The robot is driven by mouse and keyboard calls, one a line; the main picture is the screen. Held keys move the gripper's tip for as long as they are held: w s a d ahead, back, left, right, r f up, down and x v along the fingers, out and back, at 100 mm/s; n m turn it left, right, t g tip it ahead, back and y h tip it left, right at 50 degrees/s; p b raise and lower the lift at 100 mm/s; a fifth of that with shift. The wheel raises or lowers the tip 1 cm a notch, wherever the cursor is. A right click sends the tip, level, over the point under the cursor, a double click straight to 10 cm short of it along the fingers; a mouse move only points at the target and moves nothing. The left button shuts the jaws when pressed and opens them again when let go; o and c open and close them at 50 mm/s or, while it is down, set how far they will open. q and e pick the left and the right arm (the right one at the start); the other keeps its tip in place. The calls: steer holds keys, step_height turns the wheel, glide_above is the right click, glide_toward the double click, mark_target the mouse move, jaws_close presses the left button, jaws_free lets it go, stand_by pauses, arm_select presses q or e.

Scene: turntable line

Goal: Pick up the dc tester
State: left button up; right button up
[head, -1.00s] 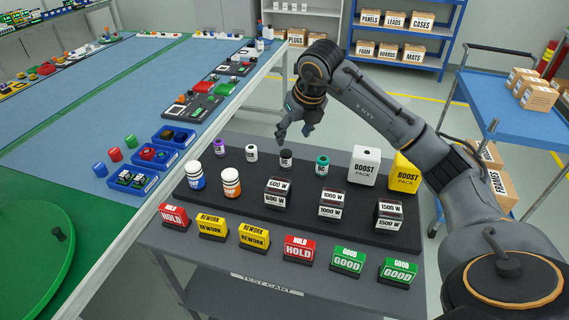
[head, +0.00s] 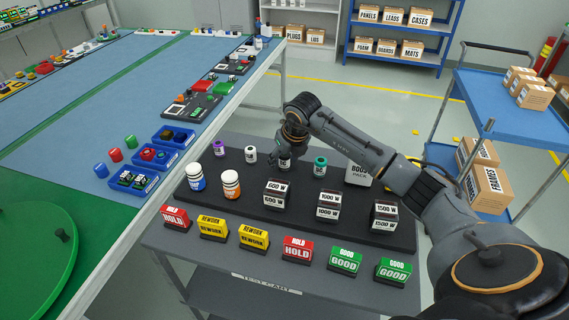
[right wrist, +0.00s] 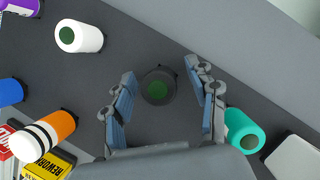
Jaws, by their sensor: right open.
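A small black cylinder with a green top (right wrist: 158,88) lies between the spread fingers of my right gripper (right wrist: 161,76) in the right wrist view. In the head view my right gripper (head: 291,141) is right over this black cylinder (head: 285,165) and hides most of it. The right gripper is open, with gaps between fingers and cylinder. A purple cylinder (head: 220,149), a white one (head: 251,155) and a teal one (head: 320,167) stand in the same row. Their small labels are too small to read surely, so I cannot tell which is the dc tester. My left gripper is not in view.
The dark cart mat (head: 240,207) also holds white and orange bottles (head: 231,184), weight blocks (head: 328,206) and a white boost pack (head: 357,174) behind my arm. Coloured sign blocks (head: 298,249) line the front. The teal cylinder (right wrist: 244,131) is close beside the right finger.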

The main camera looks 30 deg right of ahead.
jaws_close()
steer(key=shift+r, duration=0.15)
steer(key=shift+r, duration=0.25)
step_height(320, 180, up, 2)
steer(key=shift+r+b, duration=0.1)
steer(key=shift+b, duration=0.65)
steer(key=s+a+r+b, duration=0.1)
steer(key=s+a+r, duration=0.5)
steer(key=a, duration=0.1)
steer(key=s+a+r+b, duration=0.1)
steer(key=s+a+r, duration=0.2)
steer(key=r, duration=0.1)
steer(key=shift+a+b, duration=0.25)
steer(key=shift+b, duration=0.1)
steer(key=shift+s+a, duration=0.1)
steer(key=shift+s, duration=0.05)
